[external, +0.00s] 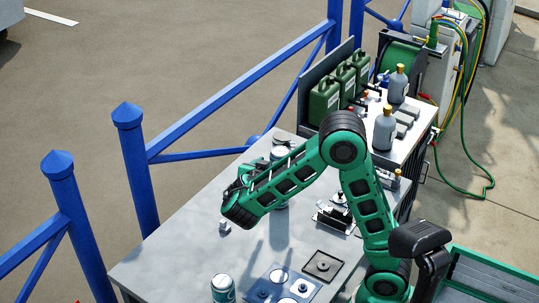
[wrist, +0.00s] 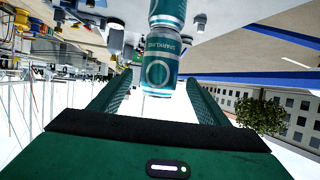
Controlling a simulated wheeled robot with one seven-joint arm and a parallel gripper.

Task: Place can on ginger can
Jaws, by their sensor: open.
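A teal and silver can (wrist: 160,72) lettered "SPARKLING" is between the fingertips of my gripper (wrist: 158,92) in the wrist view, with gaps on both sides. The picture seems upside down there. A second teal can (wrist: 168,12) lines up end to end with it, apparently beneath it as a stack. In the external view a can top (external: 280,152) shows above my forearm and a can's lower part (external: 281,206) below it; my arm hides the middle. My gripper is open. I cannot read which can is the ginger one.
Another teal can (external: 222,290) stands at the table's near edge. A dark square plate (external: 323,265), a tray with round pieces (external: 262,282) and a small white block (external: 225,225) lie on the grey table (external: 175,245). Green canisters (external: 325,101) stand behind.

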